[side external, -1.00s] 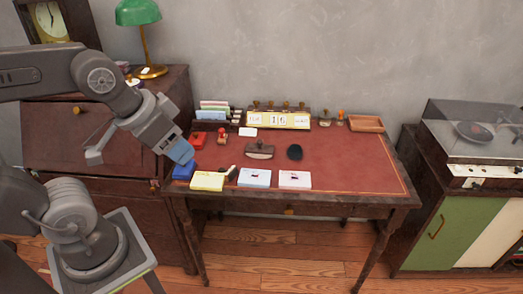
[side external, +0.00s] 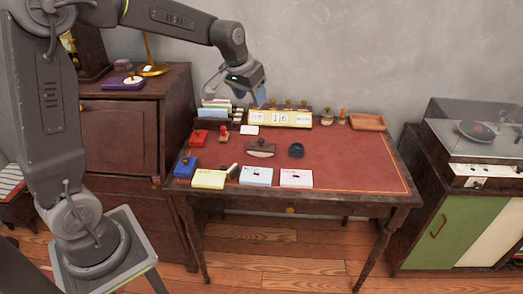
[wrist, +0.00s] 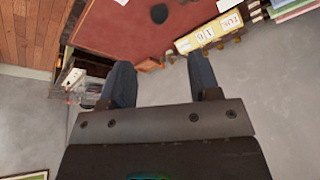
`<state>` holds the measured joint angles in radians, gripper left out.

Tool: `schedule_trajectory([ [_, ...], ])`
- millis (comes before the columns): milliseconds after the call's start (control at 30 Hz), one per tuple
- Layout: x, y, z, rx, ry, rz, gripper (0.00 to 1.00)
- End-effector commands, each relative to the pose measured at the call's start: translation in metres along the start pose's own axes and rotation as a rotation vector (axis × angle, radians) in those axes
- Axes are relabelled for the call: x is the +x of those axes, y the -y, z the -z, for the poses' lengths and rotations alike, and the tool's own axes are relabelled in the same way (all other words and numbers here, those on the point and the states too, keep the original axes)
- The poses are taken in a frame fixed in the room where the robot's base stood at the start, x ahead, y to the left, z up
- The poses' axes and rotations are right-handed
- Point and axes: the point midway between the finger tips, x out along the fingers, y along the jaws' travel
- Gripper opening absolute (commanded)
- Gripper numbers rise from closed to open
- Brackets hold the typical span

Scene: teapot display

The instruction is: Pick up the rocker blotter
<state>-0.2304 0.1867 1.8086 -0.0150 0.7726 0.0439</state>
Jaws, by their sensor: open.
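The rocker blotter (side external: 261,149), a dark brown piece with a knob on top, sits on the red desk top (side external: 340,165) near its middle in the side view. My gripper (side external: 259,97) is raised above the back of the desk, near the date calendar, behind and above the blotter and apart from it. In the wrist view my gripper (wrist: 162,82) has its two blue-grey fingers spread with nothing between them. I cannot clearly make out the blotter in the wrist view.
A dark oval object (side external: 296,150) lies just right of the blotter. The date calendar (side external: 282,118) and card rack (side external: 215,109) stand at the back. Ink pads and a stamp (side external: 223,132) lie left; paper pads (side external: 256,176) line the front.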

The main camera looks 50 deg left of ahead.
Motion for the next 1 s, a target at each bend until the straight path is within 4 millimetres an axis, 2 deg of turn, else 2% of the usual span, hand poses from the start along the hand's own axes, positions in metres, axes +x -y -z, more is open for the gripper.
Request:
schedule_trajectory([
  [33,0.025,0.011,0.013,-0.018,0.019,0.006,0.56],
  [100,0.054,0.025,0.029,-0.039,0.030,0.013,0.56],
  [200,0.095,0.044,0.044,-0.065,0.048,0.022,0.56],
  [333,0.139,0.065,0.055,-0.091,0.063,0.030,0.56],
  [433,0.161,0.075,0.058,-0.105,0.071,0.034,0.56],
  [533,0.173,0.080,0.059,-0.111,0.074,0.036,0.56],
  [667,0.189,0.082,0.058,-0.112,0.075,0.036,0.56],
  [900,0.235,0.083,0.053,-0.111,0.077,0.036,0.56],
  [1000,0.249,0.083,0.053,-0.111,0.076,0.036,0.56],
])
